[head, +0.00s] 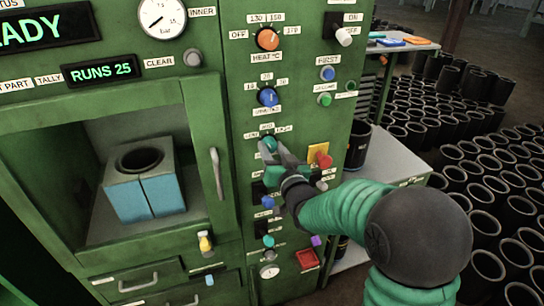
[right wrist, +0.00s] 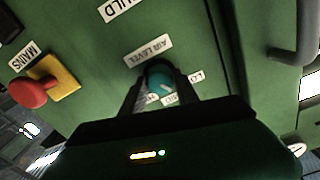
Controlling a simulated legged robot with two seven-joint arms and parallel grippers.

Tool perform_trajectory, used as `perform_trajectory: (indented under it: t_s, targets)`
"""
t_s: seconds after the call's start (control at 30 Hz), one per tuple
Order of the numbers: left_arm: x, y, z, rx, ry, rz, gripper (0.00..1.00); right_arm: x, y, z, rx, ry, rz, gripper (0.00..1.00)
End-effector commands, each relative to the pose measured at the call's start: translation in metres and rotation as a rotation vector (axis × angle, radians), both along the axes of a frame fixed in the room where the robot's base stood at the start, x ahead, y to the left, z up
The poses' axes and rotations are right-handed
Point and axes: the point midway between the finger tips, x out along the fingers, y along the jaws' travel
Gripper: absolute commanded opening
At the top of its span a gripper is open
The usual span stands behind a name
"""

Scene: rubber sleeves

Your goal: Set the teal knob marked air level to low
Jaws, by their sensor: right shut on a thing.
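The teal knob (head: 269,142) is on the green panel, below the blue dial. It also shows in the right wrist view (right wrist: 159,74), next to a label reading "AIR LEVEL" (right wrist: 148,49). A partly hidden label starting with "LO" (right wrist: 196,84) is to the knob's lower right there, and another label is partly covered by my gripper. My right gripper (head: 269,152) is shut on the knob, one finger on each side of it. My left gripper is in neither view.
A red button on a yellow plate (head: 318,155) is close to the right of my gripper. The blue dial (head: 267,97) and the orange heat dial (head: 267,39) are above. Smaller knobs and a red switch (head: 307,259) are below. A door handle (head: 216,174) is to the left.

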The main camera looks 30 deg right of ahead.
Motion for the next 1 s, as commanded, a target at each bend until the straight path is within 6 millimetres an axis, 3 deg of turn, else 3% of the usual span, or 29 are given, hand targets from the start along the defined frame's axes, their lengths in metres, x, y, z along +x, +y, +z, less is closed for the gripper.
perform_trajectory:
  t_s: [0.03, 0.33, 1.0]
  targets:
    - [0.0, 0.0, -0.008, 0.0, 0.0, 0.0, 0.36, -0.001, 0.001, -0.01, -0.03, 0.022, 0.001, 0.0]
    - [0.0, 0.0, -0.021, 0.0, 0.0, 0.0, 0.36, -0.001, 0.001, -0.009, -0.189, 0.062, 0.003, 0.0]
    - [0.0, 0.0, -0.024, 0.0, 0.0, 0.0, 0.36, -0.001, 0.001, -0.008, -0.248, 0.08, 0.004, 0.0]
